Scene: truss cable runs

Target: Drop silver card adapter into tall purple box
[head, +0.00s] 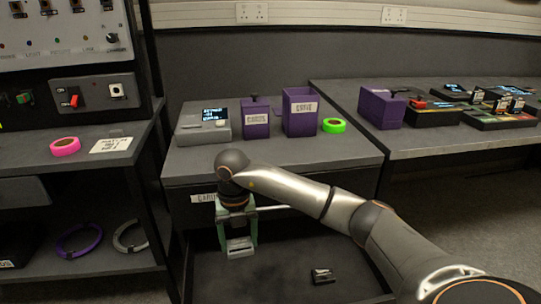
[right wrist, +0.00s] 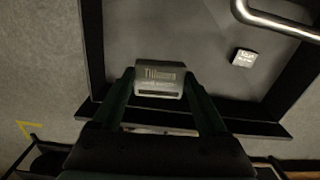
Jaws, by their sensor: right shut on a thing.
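The silver card adapter (head: 240,248) is held between the fingertips of my right gripper (head: 238,238), low over the open drawer. In the right wrist view the adapter (right wrist: 160,80) sits between both green fingers of the gripper (right wrist: 160,88), its lettered face showing. I cannot tell whether it touches the drawer floor. The tall purple box (head: 300,124), open-topped with a white label, stands on the cabinet top above the drawer. My left gripper is in neither view.
A shorter purple box (head: 256,130), a grey device with a screen (head: 203,128) and a green tape roll (head: 333,126) stand beside the tall box. A small dark item with a light label (head: 322,276) lies in the drawer (head: 285,245). The drawer handle bar (right wrist: 275,22) is nearby.

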